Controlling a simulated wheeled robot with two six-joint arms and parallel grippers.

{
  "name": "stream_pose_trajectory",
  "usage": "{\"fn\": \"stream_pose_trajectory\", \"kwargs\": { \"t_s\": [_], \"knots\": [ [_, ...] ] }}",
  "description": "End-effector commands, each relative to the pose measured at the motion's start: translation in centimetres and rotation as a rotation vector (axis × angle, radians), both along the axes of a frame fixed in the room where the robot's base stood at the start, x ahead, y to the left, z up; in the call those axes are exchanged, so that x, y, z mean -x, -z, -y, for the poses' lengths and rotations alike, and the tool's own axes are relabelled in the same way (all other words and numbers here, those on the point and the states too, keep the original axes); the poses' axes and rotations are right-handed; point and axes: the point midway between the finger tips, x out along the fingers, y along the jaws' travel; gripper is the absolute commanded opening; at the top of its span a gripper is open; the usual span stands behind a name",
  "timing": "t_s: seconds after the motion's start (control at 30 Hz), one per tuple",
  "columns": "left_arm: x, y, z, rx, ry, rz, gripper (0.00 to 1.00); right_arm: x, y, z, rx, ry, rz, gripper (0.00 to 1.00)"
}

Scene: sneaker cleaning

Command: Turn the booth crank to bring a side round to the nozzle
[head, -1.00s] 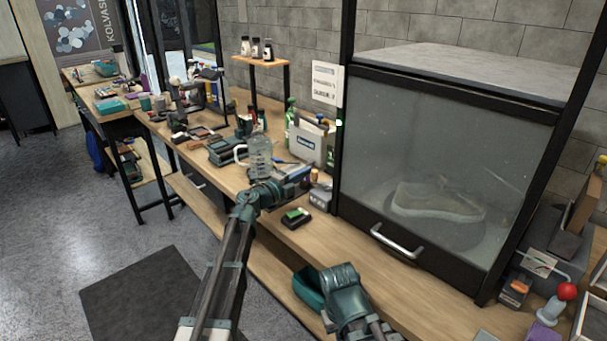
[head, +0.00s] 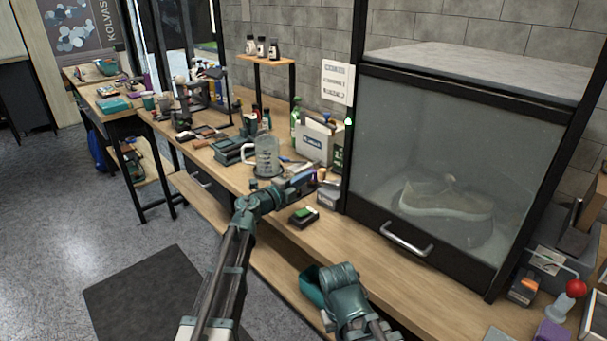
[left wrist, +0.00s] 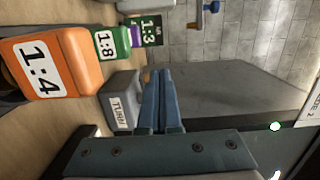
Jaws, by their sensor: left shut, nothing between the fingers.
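The booth (head: 450,110) stands at the right with a closed, hazy glass front and a metal handle (head: 406,239). A pale sneaker (head: 446,197) shows dimly inside on a round base. A grey block (head: 328,196) sits on the bench at the booth's left side. The left wrist view shows a grey block labelled TURN (left wrist: 121,104); no crank arm is clear there. My left gripper (head: 314,178) is shut and empty near the block; its blue fingers (left wrist: 163,76) overlap the block's edge in the wrist view, and contact is unclear. My right gripper (head: 316,288) is low in front of the bench, its jaws unclear.
Orange (left wrist: 50,66) and green (left wrist: 112,43) ratio-labelled containers stand close to the left fingers. A clear jug (head: 267,155), a white caddy (head: 316,140) and a small dark box with a green top (head: 303,216) are nearby. Bare bench lies before the booth.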

Motion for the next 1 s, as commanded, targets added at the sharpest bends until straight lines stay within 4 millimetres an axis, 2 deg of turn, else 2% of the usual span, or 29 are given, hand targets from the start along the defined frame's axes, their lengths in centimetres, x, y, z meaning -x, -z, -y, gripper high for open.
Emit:
{"fn": "stream_pose_trajectory", "kwargs": {
  "t_s": [0.03, 0.5, 0.8, 0.83, 1.0],
  "knots": [
    [0.7, 0.0, -0.4, 0.000, -0.001, 0.000, 0.00, 0.0, 0.0, 0.0, 0.000, 0.000, 0.000, 0.00],
    [2.7, -0.1, -8.0, 0.000, -0.002, 0.000, 0.00, 0.0, -0.1, 0.0, 0.000, 0.000, 0.000, 0.00],
    [3.1, -0.1, -9.5, 0.000, 0.001, 0.000, 0.00, 0.0, -0.1, 0.0, 0.000, 0.000, 0.000, 0.00],
    [3.1, -0.1, -9.5, 0.000, 0.001, 0.000, 0.02, 0.0, -0.1, 0.0, 0.000, 0.000, 0.000, 0.00],
    [3.1, -0.8, -9.5, 0.000, 0.001, 0.000, 0.32, 0.0, -0.8, 0.0, 0.000, 0.000, 0.000, 0.00]
  ]
}}
